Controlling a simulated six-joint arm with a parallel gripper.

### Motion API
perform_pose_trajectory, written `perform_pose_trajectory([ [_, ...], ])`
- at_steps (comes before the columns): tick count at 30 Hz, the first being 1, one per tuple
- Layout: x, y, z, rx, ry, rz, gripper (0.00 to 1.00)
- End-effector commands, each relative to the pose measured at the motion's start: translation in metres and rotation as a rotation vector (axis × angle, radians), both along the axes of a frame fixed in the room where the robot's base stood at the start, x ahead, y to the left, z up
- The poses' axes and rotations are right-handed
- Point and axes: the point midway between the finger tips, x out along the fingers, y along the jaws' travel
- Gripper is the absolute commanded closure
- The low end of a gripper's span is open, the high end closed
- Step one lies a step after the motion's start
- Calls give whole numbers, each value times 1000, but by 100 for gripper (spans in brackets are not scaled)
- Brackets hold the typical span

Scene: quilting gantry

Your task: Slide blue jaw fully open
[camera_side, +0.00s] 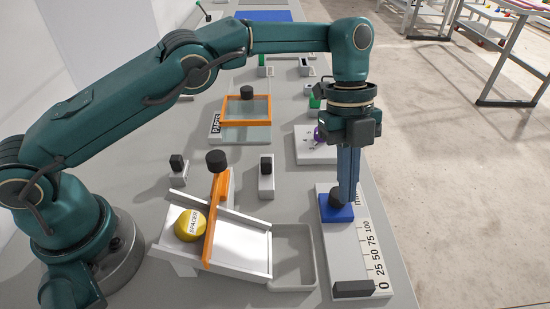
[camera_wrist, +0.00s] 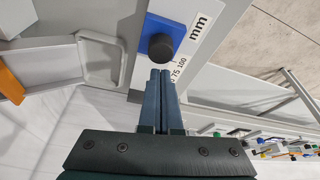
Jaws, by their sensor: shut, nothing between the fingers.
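The blue jaw (camera_side: 337,214) sits on a white caliper plate (camera_side: 347,262) printed 0 to 100 and mm. It lies near the 100 mark, well away from the dark block (camera_side: 353,288) at the 0 end. A round black knob (camera_side: 336,199) stands on the jaw. My gripper (camera_side: 350,203) is shut and empty, its blue fingers pointing down right beside the knob. In the wrist view the blue jaw (camera_wrist: 180,32) and knob (camera_wrist: 161,47) are just beyond my closed fingertips (camera_wrist: 160,74). I cannot tell whether the fingertips touch the knob.
Left of the plate are an empty grey tray (camera_side: 293,258) and a white chute with an orange gate (camera_side: 216,215) and a yellow spacer (camera_side: 189,225). An orange-framed panel (camera_side: 247,108) and a white plate with a purple part (camera_side: 314,150) stand behind. The bench's right edge is close.

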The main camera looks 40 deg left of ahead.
Motion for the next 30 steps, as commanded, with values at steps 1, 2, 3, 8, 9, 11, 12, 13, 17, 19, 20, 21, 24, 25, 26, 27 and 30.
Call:
perform_pose_trajectory([
  [1,0,-1,3,-2,0,-1,100],
  [2,0,-1,5,-3,0,-2,100],
  [3,0,-2,8,-4,1,-3,100],
  [8,-2,-3,17,-5,5,-4,100],
  [9,-2,-3,19,-5,5,-5,100],
  [11,-2,3,23,-5,7,-1,100],
  [12,-1,7,25,-5,7,-1,100],
  [13,-1,9,26,-5,7,-2,100],
  [17,-1,21,33,-5,9,-2,100],
  [19,1,33,40,-5,7,0,100],
  [20,1,38,43,-6,6,0,100],
  [21,2,46,48,-6,6,0,100],
  [24,4,66,60,-6,6,0,100],
  [25,4,72,63,-6,6,2,100],
  [26,5,77,67,-7,5,1,100],
  [27,5,84,71,-6,5,0,100],
  [30,6,97,79,-6,5,-3,100],
])
